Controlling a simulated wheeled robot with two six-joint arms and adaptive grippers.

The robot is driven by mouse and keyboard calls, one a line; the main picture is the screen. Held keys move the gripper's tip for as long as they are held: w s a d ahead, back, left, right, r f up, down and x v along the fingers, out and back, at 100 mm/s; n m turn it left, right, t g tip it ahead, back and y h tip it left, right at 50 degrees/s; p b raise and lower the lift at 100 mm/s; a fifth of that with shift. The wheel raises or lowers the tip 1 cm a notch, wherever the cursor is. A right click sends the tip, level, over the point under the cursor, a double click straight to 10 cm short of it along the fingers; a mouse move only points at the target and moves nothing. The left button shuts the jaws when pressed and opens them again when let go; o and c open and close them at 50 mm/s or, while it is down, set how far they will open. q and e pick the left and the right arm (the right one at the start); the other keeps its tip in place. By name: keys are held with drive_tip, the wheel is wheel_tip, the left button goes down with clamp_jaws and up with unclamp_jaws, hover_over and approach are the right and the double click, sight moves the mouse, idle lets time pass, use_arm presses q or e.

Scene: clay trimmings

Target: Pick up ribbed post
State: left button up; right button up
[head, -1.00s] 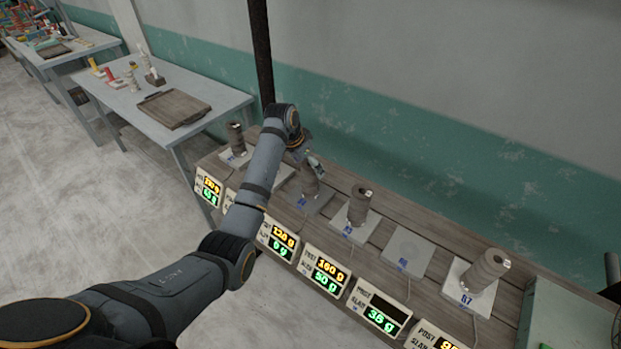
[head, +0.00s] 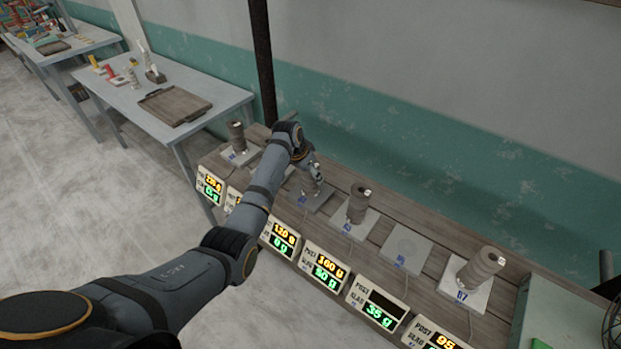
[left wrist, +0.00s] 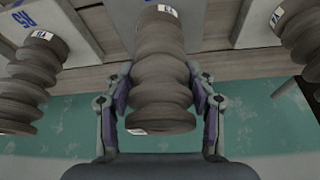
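A brown ribbed post (left wrist: 162,75) stands between the fingers of my left gripper (left wrist: 160,68) in the left wrist view. The fingers flank it closely on both sides; a small gap seems to show, and firm contact is not clear. In the head view the left gripper (head: 314,178) reaches down over a grey scale plate (head: 306,201) and largely hides this post. Similar ribbed posts stand on other plates: one to the right (head: 358,203), one at the far right (head: 482,268) and one at the left (head: 236,137). My right gripper is not in view.
The plates stand in a row on a wooden bench (head: 432,272) with lit displays (head: 328,266) along its front. One grey plate (head: 405,248) is empty. A side table (head: 120,85) holds a wooden tray (head: 174,104). A wall runs behind the bench.

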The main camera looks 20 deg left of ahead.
use_arm(q)
drive_tip(key=c, duration=1)
drive_tip(key=shift+w+r, duration=0.1)
drive_tip(key=shift+r, duration=0.05)
